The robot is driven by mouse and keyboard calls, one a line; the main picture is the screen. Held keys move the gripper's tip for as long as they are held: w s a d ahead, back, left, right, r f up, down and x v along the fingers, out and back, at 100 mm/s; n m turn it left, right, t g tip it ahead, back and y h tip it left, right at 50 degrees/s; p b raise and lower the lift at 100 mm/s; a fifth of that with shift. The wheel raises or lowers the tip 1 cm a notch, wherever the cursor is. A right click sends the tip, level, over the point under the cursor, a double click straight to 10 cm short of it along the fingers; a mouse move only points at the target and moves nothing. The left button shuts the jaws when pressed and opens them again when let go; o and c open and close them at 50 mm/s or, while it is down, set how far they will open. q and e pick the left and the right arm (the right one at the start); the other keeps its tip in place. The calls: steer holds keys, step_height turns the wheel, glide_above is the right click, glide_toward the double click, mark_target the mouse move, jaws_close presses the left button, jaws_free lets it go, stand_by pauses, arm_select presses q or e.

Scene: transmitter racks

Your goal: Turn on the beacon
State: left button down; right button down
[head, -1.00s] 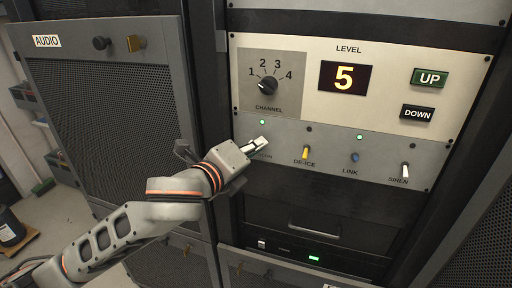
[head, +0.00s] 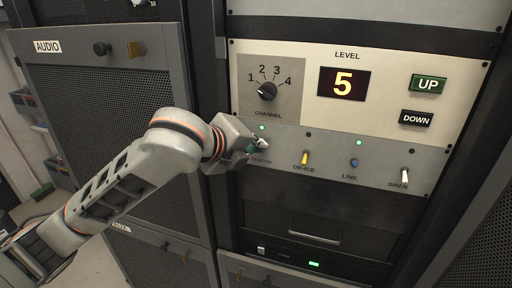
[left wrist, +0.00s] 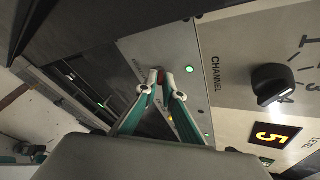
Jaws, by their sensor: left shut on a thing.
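The beacon switch (left wrist: 160,78) shows as a small reddish piece between the fingertips of my left gripper (left wrist: 162,74) in the left wrist view. The gripper is shut on it. In the head view my left gripper (head: 262,145) is at the left end of the grey switch strip and covers most of this switch. The small light above the switch (head: 262,127) glows green. The switch's exact tilt is hidden. My right gripper is in neither view.
To the right on the strip are the yellow DE-ICE switch (head: 305,157), blue LINK switch (head: 354,162) and white SIREN switch (head: 405,176). The LINK light is green. Above are the CHANNEL knob (head: 267,91), a level display (head: 343,83) reading 5, and UP (head: 428,84) and DOWN (head: 416,118) buttons.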

arm_select(q)
steer(key=shift+r, duration=0.1)
steer(key=c, duration=2.2)
jaws_free()
steer(key=shift+o, duration=0.2)
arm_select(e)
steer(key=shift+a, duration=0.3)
arm_select(q)
steer(key=shift+f, duration=0.2)
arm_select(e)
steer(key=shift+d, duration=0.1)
